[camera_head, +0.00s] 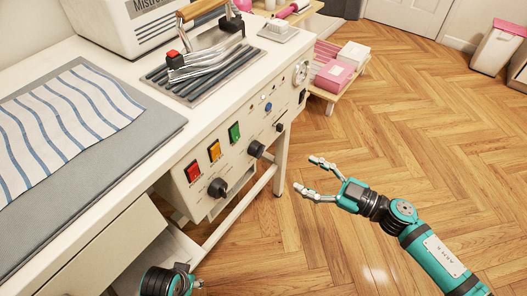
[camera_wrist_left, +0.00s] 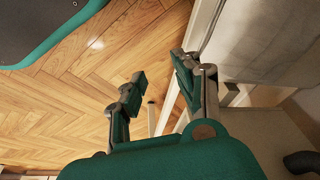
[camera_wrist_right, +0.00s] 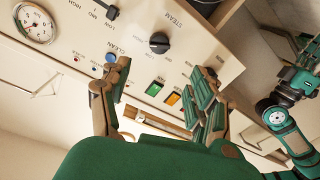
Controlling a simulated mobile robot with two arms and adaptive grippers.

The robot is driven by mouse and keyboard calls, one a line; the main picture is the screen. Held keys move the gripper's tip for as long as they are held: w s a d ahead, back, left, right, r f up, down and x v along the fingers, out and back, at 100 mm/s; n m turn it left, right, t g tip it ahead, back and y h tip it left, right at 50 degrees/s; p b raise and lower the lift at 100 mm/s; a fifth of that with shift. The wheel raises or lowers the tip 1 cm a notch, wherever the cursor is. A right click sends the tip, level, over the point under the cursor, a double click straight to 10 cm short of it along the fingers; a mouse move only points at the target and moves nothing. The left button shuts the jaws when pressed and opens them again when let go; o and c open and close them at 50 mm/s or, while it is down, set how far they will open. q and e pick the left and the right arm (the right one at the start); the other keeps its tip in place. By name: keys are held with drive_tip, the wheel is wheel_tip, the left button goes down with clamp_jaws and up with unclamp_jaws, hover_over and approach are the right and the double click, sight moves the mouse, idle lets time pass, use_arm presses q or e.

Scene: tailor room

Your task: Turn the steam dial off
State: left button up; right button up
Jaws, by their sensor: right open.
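The steam dial (camera_head: 256,149) is a black knob on the cream front panel of the ironing machine. In the right wrist view the black dial (camera_wrist_right: 160,43) sits by the word STEAM, beyond and between the fingertips. The dial's exact setting is too small to tell. My right gripper (camera_head: 316,176) is open and empty, to the right of the panel and apart from the dial; it also shows open in the right wrist view (camera_wrist_right: 163,85). My left gripper (camera_wrist_left: 155,75) is open and empty over the floor; only part of it shows at the bottom of the head view.
A second black knob (camera_head: 217,188), green (camera_head: 234,132), orange (camera_head: 214,150) and red (camera_head: 193,171) switches and a blue button (camera_head: 268,107) share the panel. A gauge (camera_head: 300,72) is at its far end.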

sight(263, 151)
use_arm(q)
drive_tip(key=shift+w+r+b, duration=0.15)
drive_tip(key=shift+r+b, duration=0.2)
drive_tip(key=shift+r, duration=1)
use_arm(e)
drive_tip(key=shift+x, duration=6.85)
drive_tip(key=shift+w, duration=0.1)
drive_tip(key=shift+c, duration=0.2)
drive_tip(key=shift+d, duration=0.1)
drive_tip(key=c, duration=1.1)
